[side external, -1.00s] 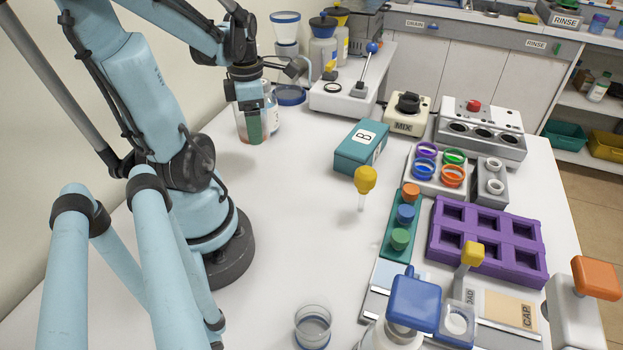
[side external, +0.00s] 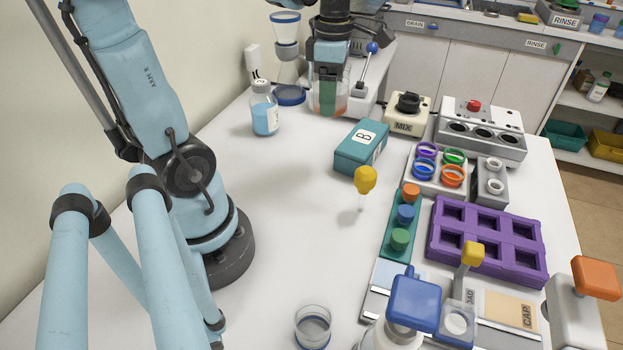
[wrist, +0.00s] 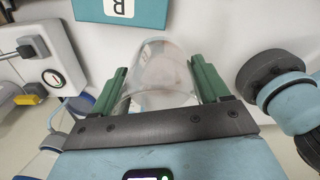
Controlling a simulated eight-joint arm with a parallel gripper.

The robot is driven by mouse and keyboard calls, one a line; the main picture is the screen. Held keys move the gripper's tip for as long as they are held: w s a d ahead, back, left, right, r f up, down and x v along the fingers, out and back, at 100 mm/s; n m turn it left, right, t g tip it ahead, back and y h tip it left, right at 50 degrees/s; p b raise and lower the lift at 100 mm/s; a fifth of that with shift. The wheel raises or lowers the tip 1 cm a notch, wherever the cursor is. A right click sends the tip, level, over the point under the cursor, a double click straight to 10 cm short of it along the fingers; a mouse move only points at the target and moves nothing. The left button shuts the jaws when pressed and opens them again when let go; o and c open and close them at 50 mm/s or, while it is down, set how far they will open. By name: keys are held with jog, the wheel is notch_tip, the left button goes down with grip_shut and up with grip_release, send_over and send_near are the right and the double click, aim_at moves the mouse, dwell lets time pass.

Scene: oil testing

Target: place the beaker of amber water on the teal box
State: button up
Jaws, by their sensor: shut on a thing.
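The teal box (side external: 352,153), with a white "B" label on top, sits on the white bench near the middle of the side view. Its edge also shows at the top of the wrist view (wrist: 152,12). My gripper (side external: 327,100) is shut on the clear beaker (side external: 341,105), behind and to the left of the box and apart from it. A reddish-orange tint shows low in the beaker. In the wrist view the beaker (wrist: 160,72) lies between the two green fingers of my gripper (wrist: 158,84). A finger covers part of the beaker in the side view.
A bottle of blue liquid (side external: 265,112) stands to the left. A white device with a blue-knobbed lever (side external: 367,72) is behind the beaker. The MIX unit (side external: 405,113) stands right of the box. A yellow-topped dropper (side external: 365,180) is in front of it. Bench left of the dropper is clear.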

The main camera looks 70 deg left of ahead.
aim_at(365, 137)
jog(key=w+d+r+m, duration=0.2)
jog(key=w+d, duration=0.4)
jog(key=d, duration=0.5)
jog(key=shift+r+m, duration=0.35)
jog(key=shift+m, duration=0.45)
jog(key=w+a+f, duration=0.1)
jog(key=a+f, duration=0.1)
jog(key=a, duration=0.1)
jog(key=w+a+f, duration=0.1)
jog(key=a+f, duration=0.1)
jog(key=a, duration=0.2)
jog(key=a+f, duration=0.3)
jog(key=a, duration=0.1)
jog(key=shift+w, duration=0.4)
jog(key=shift+f, duration=1.95)
jog(key=shift+f, duration=0.2)
jog(key=o, duration=1.2)
jog(key=shift+o, duration=0.2)
jog(key=shift+r, duration=0.1)
notch_tip(365, 137, up, 12)
